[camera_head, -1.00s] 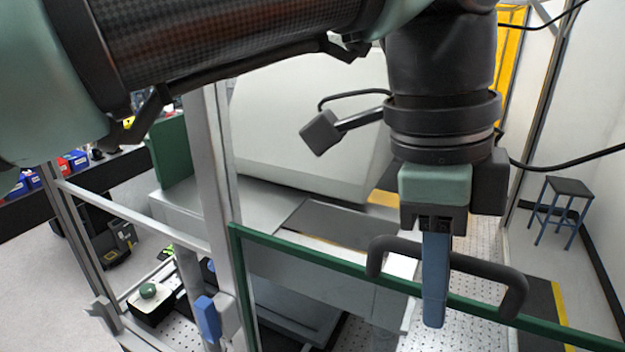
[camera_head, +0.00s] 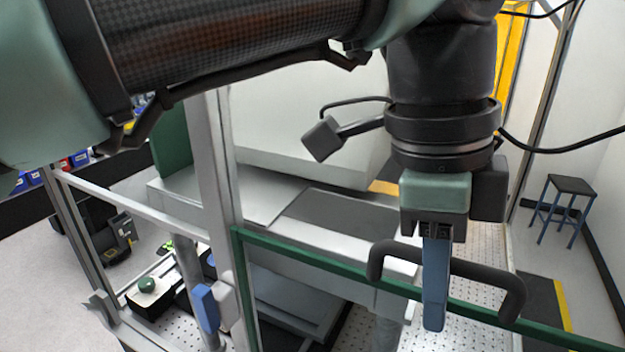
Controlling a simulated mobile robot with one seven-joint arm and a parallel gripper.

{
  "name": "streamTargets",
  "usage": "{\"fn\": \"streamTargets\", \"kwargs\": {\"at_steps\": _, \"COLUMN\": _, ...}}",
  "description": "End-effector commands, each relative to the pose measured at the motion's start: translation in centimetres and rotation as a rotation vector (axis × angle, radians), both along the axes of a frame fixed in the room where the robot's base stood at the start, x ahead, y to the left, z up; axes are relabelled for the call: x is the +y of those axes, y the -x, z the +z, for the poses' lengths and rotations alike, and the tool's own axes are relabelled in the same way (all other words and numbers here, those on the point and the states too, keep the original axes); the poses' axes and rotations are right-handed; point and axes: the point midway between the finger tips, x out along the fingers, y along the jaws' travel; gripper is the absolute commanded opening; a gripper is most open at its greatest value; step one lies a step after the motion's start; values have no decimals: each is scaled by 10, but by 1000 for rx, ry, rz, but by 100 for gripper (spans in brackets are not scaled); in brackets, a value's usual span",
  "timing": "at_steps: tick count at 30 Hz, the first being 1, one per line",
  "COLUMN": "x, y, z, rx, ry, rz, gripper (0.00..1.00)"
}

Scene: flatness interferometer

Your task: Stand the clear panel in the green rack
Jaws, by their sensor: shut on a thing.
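The clear panel (camera_head: 310,262) has a green frame along its top and left edges, and the scene shows through it. A black bar handle (camera_head: 484,268) stands on its top edge. My gripper (camera_head: 435,318), with blue fingers, is shut on this handle. The panel hangs upright below it, and its lower part is outside the picture. A green upright plate (camera_head: 171,142) shows at the left behind a grey post. I cannot tell whether it belongs to the green rack; no rack slots are visible.
A grey metal post (camera_head: 214,170) stands just left of the panel. A blue clamp-like part (camera_head: 206,306) is near its foot. A large pale housing (camera_head: 290,130) and a grey bench top lie behind. A stool (camera_head: 570,187) stands far right, with clear floor around it.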

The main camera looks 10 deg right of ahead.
Motion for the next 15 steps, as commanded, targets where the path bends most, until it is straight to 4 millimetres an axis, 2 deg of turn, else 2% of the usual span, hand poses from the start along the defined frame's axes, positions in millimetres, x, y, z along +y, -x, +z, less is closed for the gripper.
{"fn": "streamTargets", "kwargs": {"at_steps": 15, "x": -1, "y": 0, "z": -18, "rx": -2, "ry": 3, "rz": 0, "gripper": 0}}
